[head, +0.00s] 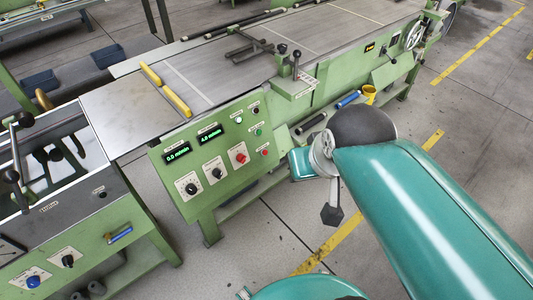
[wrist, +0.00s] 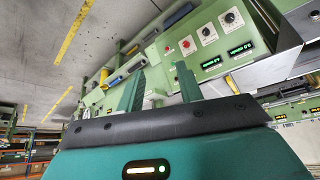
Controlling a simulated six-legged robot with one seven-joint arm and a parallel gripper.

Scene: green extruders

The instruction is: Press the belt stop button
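A sloped green control panel (head: 215,160) stands left of my arm in the head view, with several buttons, knobs and two lit green displays. The labels are too small to read, so I cannot tell which is belt stop. The wrist view shows the panel tilted, with the red button (wrist: 185,45) beyond my gripper (wrist: 161,72). Its two teal fingers are apart and empty, not touching the panel. My arm partly hides the gripper in the head view.
A long green machine with a metal bed (head: 225,60) runs behind the panel. Another green machine (head: 60,220) is at left. Grey floor with a yellow line (head: 340,240) lies at right.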

